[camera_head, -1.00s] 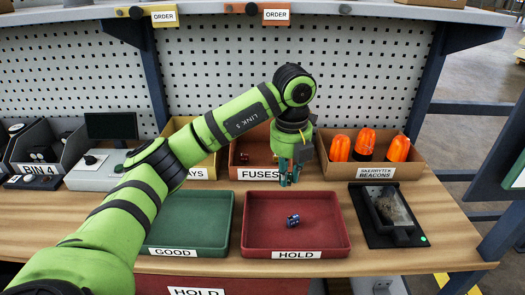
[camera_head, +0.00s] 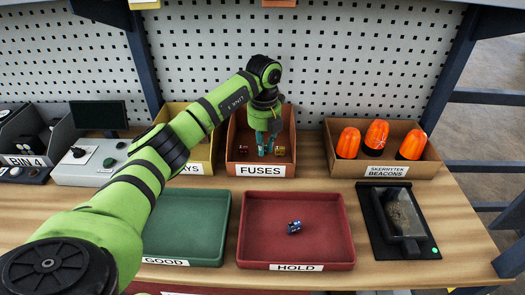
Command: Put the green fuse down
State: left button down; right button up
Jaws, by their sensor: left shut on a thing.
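My left gripper (camera_head: 266,145) reaches down into the open fuses bin (camera_head: 260,170), above its floor. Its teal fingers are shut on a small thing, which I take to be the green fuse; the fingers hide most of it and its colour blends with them. A dark red fuse (camera_head: 243,149) lies in the bin left of the fingers, and a yellow fuse (camera_head: 280,151) lies to their right. My right gripper is out of view.
A dark blue fuse (camera_head: 294,227) lies in the red HOLD tray (camera_head: 262,250). The green GOOD tray (camera_head: 185,225) is empty. The orange beacons' bin (camera_head: 382,170) stands right of the fuses bin, and a dark flat case (camera_head: 398,220) lies in front of it.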

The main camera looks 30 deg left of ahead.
pick_arm(q)
jog(key=shift+w+a+f, duration=0.1)
jog(key=shift+a+f, duration=0.1)
jog(key=shift+a, duration=0.1)
jog(key=shift+f, duration=0.3)
notch_tip(320, 180, down, 3)
jog(key=shift+f+p, duration=0.1)
jog(key=shift+p, duration=0.7)
jog(key=shift+a+f, duration=0.1)
jog(key=shift+f, duration=0.3)
jog(key=c, duration=1.2)
grip_release()
jog(key=shift+r, duration=0.1)
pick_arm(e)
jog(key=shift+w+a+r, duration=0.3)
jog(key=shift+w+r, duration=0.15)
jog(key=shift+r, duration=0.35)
pick_arm(q)
jog(key=shift+r, duration=0.1)
